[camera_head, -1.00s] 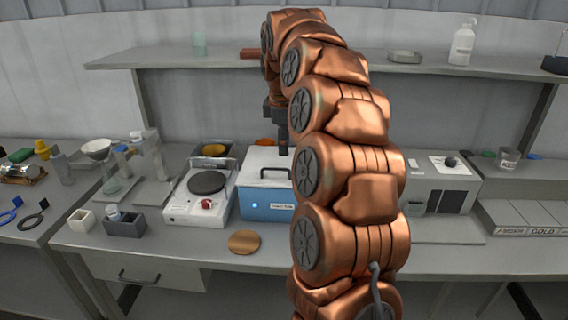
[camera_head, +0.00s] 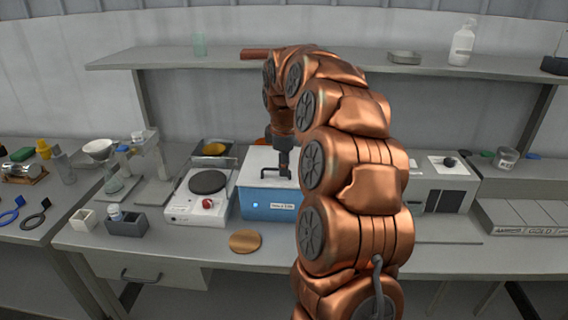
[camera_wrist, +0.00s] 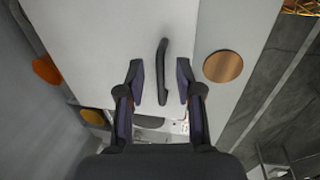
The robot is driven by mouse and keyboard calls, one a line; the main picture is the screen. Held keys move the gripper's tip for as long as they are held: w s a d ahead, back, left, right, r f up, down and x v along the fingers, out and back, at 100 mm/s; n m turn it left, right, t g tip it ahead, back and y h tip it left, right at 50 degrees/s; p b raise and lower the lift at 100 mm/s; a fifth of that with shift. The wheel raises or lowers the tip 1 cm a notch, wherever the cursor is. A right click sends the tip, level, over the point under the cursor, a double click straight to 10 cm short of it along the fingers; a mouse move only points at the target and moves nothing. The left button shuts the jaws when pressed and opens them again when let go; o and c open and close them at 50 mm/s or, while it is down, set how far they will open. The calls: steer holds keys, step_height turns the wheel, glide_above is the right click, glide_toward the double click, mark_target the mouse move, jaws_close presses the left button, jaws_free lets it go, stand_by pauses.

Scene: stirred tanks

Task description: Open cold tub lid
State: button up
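The cold tub (camera_head: 262,207) is a blue box with a small lit light and a label on its front, standing on the bench. Its pale lid (camera_head: 259,160) is closed and has a dark bar handle (camera_head: 268,172). My gripper (camera_head: 284,174) is just above the lid at the handle's right part. In the wrist view the lid (camera_wrist: 110,50) fills the middle and the handle (camera_wrist: 162,72) lies between the two fingers of my gripper (camera_wrist: 161,82). The fingers are apart, with a gap on both sides of the handle. Whether they reach down to handle height is unclear.
A white hotplate (camera_head: 196,197) stands close to the tub's left. A copper-coloured disc (camera_head: 245,242) lies on the bench in front. A grey-white instrument (camera_head: 444,184) stands to the right. A shelf (camera_head: 350,60) runs above the back of the bench.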

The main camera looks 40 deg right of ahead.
jaws_close()
stand_by(0.6)
